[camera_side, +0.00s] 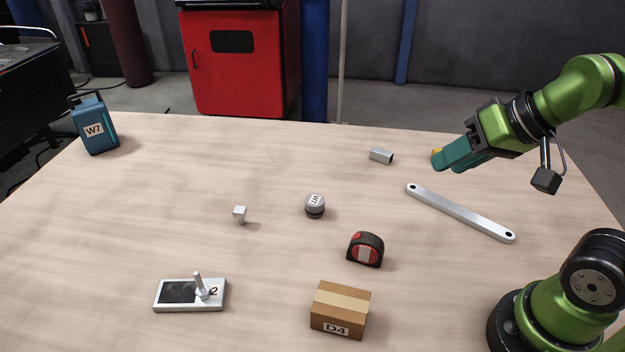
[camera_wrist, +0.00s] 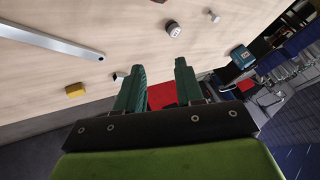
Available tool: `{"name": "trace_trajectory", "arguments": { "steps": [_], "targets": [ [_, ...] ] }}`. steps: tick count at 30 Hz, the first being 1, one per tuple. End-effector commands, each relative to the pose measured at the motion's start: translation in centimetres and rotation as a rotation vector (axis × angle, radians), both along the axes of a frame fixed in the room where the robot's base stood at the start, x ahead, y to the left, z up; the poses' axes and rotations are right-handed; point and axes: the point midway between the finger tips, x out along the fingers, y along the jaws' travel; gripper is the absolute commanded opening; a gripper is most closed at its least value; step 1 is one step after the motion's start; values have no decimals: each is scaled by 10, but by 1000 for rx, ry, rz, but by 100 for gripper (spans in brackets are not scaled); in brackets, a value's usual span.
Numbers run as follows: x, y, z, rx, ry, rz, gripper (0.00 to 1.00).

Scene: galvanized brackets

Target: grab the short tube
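The short tube (camera_side: 381,155) is a small silver square-section piece lying on the far part of the table in the side view. In the wrist view the tube (camera_wrist: 118,76) shows just left of the left finger, which partly hides it. My gripper (camera_side: 443,160) has teal fingers and is to the right of the tube, apart from it and seemingly above the table. In the wrist view my gripper (camera_wrist: 160,66) is open, with nothing between its fingers.
A yellow block (camera_side: 437,152) is partly hidden behind my fingers. A long flat bar (camera_side: 460,213) lies nearer. A round weight (camera_side: 315,205), tape measure (camera_side: 366,250), cardboard box (camera_side: 340,309), small silver piece (camera_side: 240,213), pegged plate (camera_side: 178,293) and blue case (camera_side: 94,126) stand elsewhere.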

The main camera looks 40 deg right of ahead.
Motion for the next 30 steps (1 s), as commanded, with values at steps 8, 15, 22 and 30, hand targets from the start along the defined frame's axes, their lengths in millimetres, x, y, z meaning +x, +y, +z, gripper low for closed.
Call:
{"name": "trace_trajectory", "arguments": {
  "steps": [8,15,22,30],
  "targets": [
    [0,0,0,0,0,0,37],
    [0,0,0,-1,0,1,52],
    [0,0,0,-1,0,1,62],
    [10,-12,-15,8,78,-48,62]
  ]
}}
